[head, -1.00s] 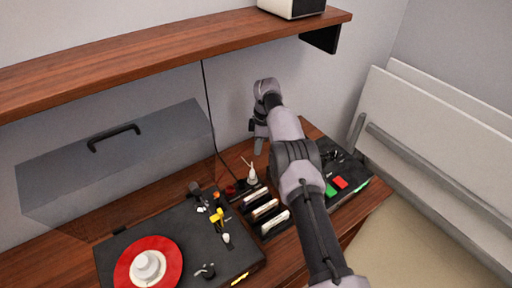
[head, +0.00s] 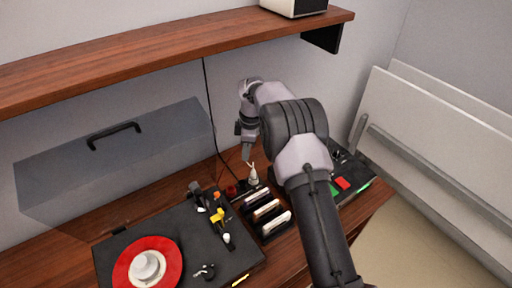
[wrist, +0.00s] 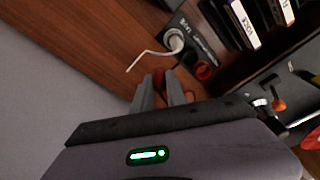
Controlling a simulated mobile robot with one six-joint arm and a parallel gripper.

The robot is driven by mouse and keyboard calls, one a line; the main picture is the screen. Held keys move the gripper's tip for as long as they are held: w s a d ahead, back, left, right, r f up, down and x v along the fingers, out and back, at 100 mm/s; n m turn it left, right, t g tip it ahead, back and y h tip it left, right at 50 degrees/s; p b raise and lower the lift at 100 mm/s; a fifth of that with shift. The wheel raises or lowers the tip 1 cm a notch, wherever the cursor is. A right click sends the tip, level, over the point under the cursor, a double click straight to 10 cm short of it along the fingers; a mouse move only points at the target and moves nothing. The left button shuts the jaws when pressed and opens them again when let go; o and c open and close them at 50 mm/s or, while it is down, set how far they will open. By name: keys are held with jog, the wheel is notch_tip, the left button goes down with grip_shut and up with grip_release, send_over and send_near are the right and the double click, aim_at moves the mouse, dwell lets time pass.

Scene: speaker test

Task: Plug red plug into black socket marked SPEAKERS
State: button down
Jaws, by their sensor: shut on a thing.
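My gripper (wrist: 162,92) is shut on the red plug (wrist: 158,76), whose red end shows between the fingertips in the wrist view. In the head view my gripper (head: 247,156) hangs above the desk near the wall, and the plug cannot be made out there. A dark socket panel (wrist: 204,46) with white lettering lies just beyond the fingertips, up and right in the wrist view. It carries a red-ringed socket (wrist: 204,71) and a white plug (wrist: 175,41) with a bent white lead. The black socket cannot be clearly picked out, and the lettering is too blurred to read surely.
A record player (head: 205,262) with a red disc stands left of the panel. Upright cassettes (head: 268,212) stand close on its right. A grey lidded box (head: 70,172) stands at the back left. A wooden shelf (head: 150,50) runs overhead, and a black cord hangs down the wall.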

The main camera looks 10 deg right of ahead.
jog(key=s+f+b, duration=0.1)
jog(key=s, duration=0.1)
jog(key=s+a+f+b, duration=0.1)
jog(key=s, duration=0.1)
jog(key=s+a+f+b, duration=0.1)
jog(key=s, duration=0.1)
jog(key=shift+a, duration=0.25)
jog(key=shift+f+b, duration=0.3)
jog(key=shift+f, duration=0.1)
jog(key=shift+f+b, duration=0.6)
jog(key=shift+f, duration=0.85)
dwell(0.8)
dwell(0.3)
jog(key=c, duration=0.9)
grip_release()
jog(key=shift+o, duration=0.2)
